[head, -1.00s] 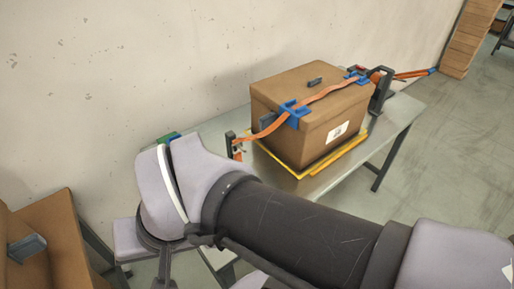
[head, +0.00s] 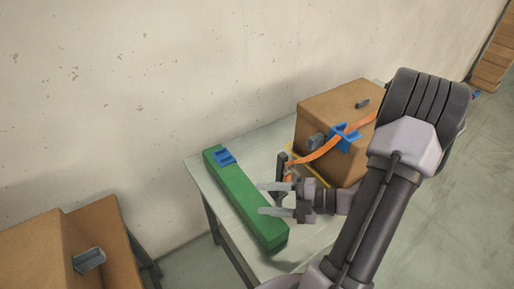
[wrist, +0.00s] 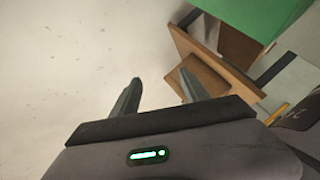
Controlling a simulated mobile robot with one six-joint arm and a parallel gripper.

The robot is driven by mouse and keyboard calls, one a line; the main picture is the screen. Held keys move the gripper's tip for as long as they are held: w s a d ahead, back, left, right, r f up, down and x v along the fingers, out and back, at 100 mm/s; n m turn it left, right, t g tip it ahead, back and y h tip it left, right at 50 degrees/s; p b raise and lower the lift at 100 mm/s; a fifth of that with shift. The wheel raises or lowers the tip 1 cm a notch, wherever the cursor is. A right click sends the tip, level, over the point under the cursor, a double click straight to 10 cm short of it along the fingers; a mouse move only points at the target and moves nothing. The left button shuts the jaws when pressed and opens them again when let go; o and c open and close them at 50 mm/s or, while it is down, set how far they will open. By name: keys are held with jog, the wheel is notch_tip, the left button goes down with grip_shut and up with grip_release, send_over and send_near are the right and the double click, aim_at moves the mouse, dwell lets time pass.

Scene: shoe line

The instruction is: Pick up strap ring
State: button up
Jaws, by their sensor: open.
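In the head view, an orange strap (head: 327,147) runs down over the side of the cardboard box (head: 325,119) to a dark upright bracket (head: 281,168) on the table. A small orange and metal end piece beside the bracket may be the strap ring, but it is too small to be sure. In the wrist view, the open fingers (wrist: 160,78) hold nothing, and no strap or ring is recognisable.
The long green block lies on the table (head: 200,168) with a blue clip (head: 224,156) on top; green also shows in the wrist view (wrist: 255,14). Cardboard boxes (head: 28,252) stand at the lower left. A wall rises behind the table. My arm hides the box's right side.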

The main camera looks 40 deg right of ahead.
jog(key=s+d+f+m+t+h, duration=0.35)
jog(key=d+m, duration=0.25)
jog(key=m, duration=0.3)
jog(key=m+t+h+p, duration=0.2)
jog(key=m+h, duration=0.6)
jog(key=m, duration=0.4)
send_near(288, 176)
jog(key=w+d+f+b, duration=0.2)
jog(key=w+b, duration=0.4)
jog(key=w, duration=0.7)
jog(key=shift+w+f, duration=0.25)
jog(key=shift+d+y, duration=0.15)
jog(key=shift+y, duration=0.1)
grip_shut()
